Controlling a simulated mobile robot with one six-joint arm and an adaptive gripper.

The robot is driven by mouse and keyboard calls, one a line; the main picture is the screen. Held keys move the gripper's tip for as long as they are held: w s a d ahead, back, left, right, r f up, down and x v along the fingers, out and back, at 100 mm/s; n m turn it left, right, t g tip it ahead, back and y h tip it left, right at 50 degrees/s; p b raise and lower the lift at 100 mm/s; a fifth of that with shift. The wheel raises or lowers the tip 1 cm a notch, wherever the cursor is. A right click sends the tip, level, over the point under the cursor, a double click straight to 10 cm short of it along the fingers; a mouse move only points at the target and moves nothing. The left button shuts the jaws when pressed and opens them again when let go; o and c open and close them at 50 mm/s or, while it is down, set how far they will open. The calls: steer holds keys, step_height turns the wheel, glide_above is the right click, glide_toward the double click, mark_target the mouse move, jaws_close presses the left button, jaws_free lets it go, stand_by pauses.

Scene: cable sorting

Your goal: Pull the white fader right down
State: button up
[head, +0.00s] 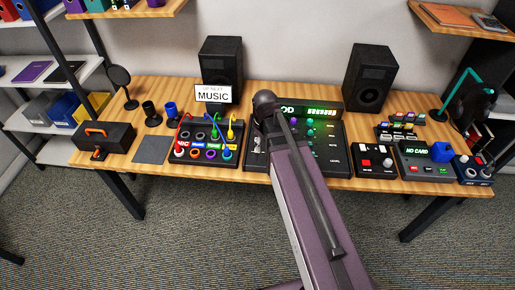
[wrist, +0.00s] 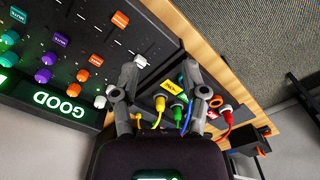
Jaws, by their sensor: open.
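The mixing desk (head: 334,148) stands on the wooden table, partly covered by my arm in the head view. In the wrist view, the desk (wrist: 30,120) fills the upper left, with a lit GOOD display, coloured knobs and fader slots. A white knob (wrist: 100,102) sits at the end of one column. A small pale cap (wrist: 140,61) shows right at my left finger's tip; I cannot tell for sure whether it is the white fader or whether they touch. My gripper (wrist: 162,66) is open, with nothing seen between its fingers. In the head view its fingers are hidden.
A patch box (wrist: 170,85) with yellow, green, blue and red plugs lies beyond and between the fingers; the box (head: 205,158) is left of the desk. Two speakers (head: 221,64) (head: 369,77) stand behind. A red-buttoned box (head: 373,160) stands right of the desk.

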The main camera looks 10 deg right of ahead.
steer(key=w+n, duration=0.8)
steer(key=w, duration=0.1)
steer(key=shift+w+r+n, duration=0.15)
steer(key=shift+w+n, duration=0.25)
steer(key=shift+f, duration=0.2)
step_height(320, 180, down, 13)
steer(key=b, duration=1.3)
steer(key=shift+f, duration=0.15)
steer(key=shift+b, duration=0.3)
